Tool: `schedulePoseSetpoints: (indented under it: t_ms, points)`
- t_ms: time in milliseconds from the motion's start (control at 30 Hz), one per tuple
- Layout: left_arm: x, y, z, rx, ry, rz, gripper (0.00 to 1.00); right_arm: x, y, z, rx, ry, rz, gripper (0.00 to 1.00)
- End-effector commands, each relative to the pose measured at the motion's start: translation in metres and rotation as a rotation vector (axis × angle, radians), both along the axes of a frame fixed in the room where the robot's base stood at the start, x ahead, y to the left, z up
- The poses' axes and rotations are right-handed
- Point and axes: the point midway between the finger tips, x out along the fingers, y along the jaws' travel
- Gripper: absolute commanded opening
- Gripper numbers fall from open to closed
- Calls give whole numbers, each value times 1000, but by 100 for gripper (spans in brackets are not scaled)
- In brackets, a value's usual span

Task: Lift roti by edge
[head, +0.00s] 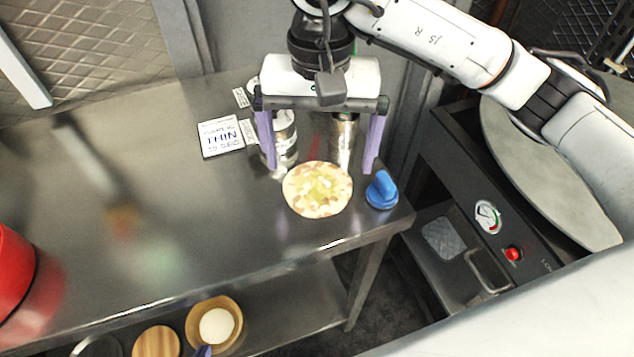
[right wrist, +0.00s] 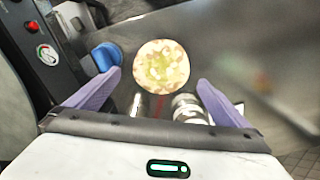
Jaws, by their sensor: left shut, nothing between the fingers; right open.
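The roti (head: 318,190), a round pale disc with yellow and brown patches, lies on the steel table (head: 150,215) near its right front corner. It also shows in the right wrist view (right wrist: 162,66), beyond the fingertips and between their lines. My right gripper (head: 320,167) is open, with its two purple fingers spread wide on the far side of the roti. Nothing shows between the fingers as held, and the roti appears untouched. Only a purple tip of my left gripper (head: 203,351) shows, at the bottom edge beside a bowl.
Metal canisters (head: 285,135) stand behind the roti, between the right fingers in the picture. A blue knob-shaped object (head: 381,190) sits right of the roti. A lettered card (head: 221,137) lies left. The table's left middle is clear. A black unit with a gauge (head: 488,217) stands right.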

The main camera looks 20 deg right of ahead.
Motion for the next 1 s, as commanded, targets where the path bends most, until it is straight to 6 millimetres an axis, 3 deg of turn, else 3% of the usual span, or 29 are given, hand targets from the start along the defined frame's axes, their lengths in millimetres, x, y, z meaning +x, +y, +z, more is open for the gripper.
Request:
schedulePoseSetpoints:
  t_ms: [400,1000]
  points:
    - [2,0,13,-1,-4,0,0,5,1,-50,1,2,0,100]
    - [8,-1,13,-2,-18,1,0,5,1,-53,0,0,0,100]
